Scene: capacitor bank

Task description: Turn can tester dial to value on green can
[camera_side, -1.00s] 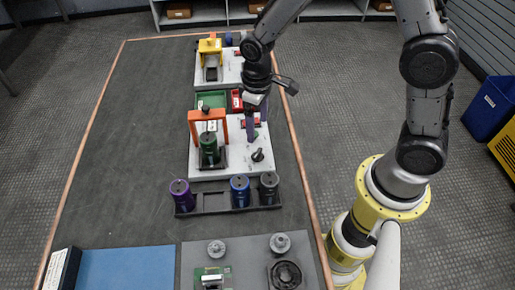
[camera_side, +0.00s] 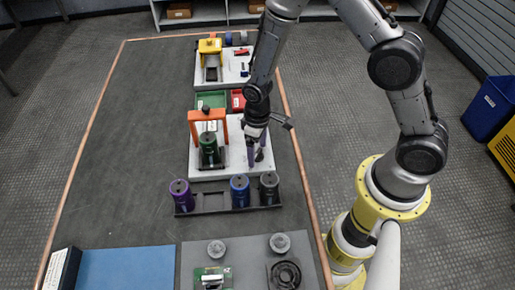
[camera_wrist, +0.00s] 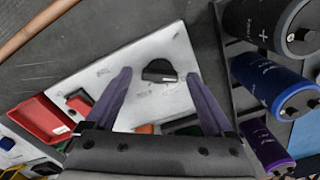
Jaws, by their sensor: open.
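The green can (camera_side: 208,148) stands in the tester under an orange frame (camera_side: 207,115) on a white board (camera_side: 232,158). The value on the can is too small to read. The black dial (camera_wrist: 159,71) sits on the board in the wrist view, with faint marks around it. In the side view my gripper hides the dial. My gripper (camera_side: 256,162) points down over the right part of the board. In the wrist view its purple fingers (camera_wrist: 156,75) are open, one on each side of the dial, with gaps to it. I cannot tell whether the fingertips reach its height.
A black rack (camera_side: 212,203) in front of the board holds purple (camera_side: 181,195), blue (camera_side: 240,191) and black (camera_side: 269,188) cans, close to my gripper. Green (camera_side: 211,100) and red (camera_side: 237,100) bins and a yellow-framed station (camera_side: 210,58) stand behind. The left of the table is clear.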

